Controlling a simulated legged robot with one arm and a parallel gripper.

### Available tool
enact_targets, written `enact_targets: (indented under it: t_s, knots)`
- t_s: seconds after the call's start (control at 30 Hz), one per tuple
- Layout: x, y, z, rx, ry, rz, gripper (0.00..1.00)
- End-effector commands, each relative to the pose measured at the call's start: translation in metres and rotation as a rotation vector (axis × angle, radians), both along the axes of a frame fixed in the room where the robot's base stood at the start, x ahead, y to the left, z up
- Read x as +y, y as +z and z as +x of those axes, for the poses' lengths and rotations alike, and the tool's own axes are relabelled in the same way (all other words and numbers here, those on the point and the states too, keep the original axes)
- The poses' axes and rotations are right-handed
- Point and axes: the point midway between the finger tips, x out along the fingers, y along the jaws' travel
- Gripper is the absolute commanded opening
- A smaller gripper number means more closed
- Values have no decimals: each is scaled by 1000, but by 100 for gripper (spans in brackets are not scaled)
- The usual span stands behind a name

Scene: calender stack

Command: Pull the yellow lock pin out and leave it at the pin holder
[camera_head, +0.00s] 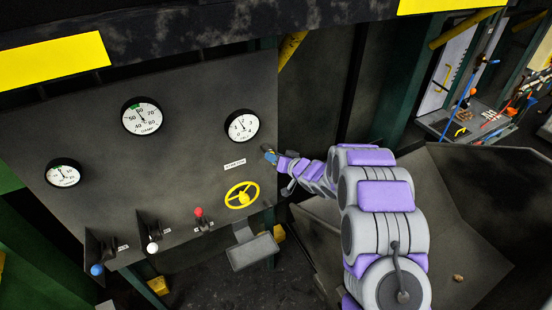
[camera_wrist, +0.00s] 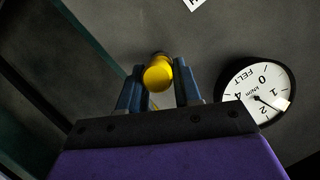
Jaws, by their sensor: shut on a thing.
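The yellow lock pin (camera_wrist: 158,76) shows its round yellow head between the two blue fingers of my gripper (camera_wrist: 159,67) in the wrist view. The fingers are closed around the head. A brownish part shows just behind the head, against the dark panel; I cannot tell how deep the pin sits in it. In the head view my gripper (camera_head: 268,153) is at the right edge of the gauge panel (camera_head: 150,180), below the right gauge, and hides the pin. I cannot make out for certain which thing is the pin holder.
A yellow handwheel (camera_head: 242,195) is below my gripper. A grey tray-like box (camera_head: 253,251) hangs under the panel. Levers with blue (camera_head: 97,269), white (camera_head: 153,247) and red (camera_head: 199,212) knobs stick out at lower left. A cluttered bench (camera_head: 470,125) stands at the far right.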

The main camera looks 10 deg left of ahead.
Motion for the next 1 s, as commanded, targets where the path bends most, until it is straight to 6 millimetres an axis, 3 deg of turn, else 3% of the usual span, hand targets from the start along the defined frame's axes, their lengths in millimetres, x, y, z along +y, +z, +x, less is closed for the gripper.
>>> enact_targets:
  t_s: [0.43,0.47,0.77,0.93,1.0]
  knots:
    - [4,0,6,0,1,1,0]
    - [4,0,6,0,1,1,34]
    - [4,0,6,1,0,0,63]
    - [4,0,6,1,0,0,63]
    - [4,-1,5,1,0,0,70]
